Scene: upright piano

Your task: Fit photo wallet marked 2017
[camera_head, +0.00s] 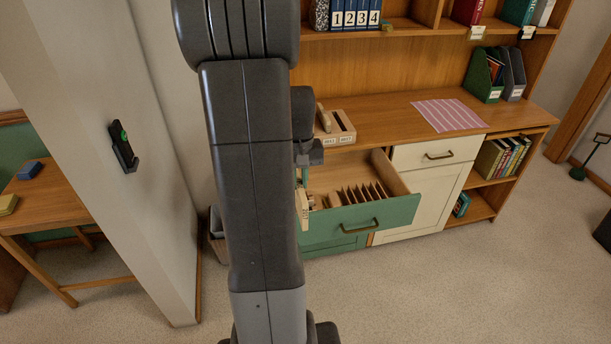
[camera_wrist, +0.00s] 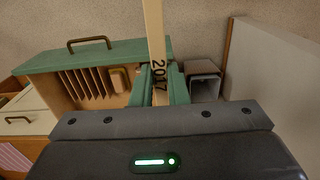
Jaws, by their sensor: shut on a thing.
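The photo wallet (camera_wrist: 155,30) is a thin cream piece with 2017 on its edge. My gripper (camera_wrist: 158,84), with green fingers, is shut on it in the wrist view. In the head view the wallet (camera_head: 302,207) shows partly from behind my arm, by the left side of the open drawer. The drawer (camera_head: 375,217) has a green front and a row of upright dividers with slots between them; it also shows in the wrist view (camera_wrist: 95,56). A small tan item (camera_wrist: 119,79) sits beside the dividers. My arm hides the drawer's left part.
A wooden box (camera_head: 342,129) with two small labels stands on the worktop above the drawer. A striped pink cloth (camera_head: 449,114) lies further right. A grey bin (camera_wrist: 204,79) stands on the floor beside the cabinet, near a pale wall (camera_wrist: 272,80). The carpet before the drawer is clear.

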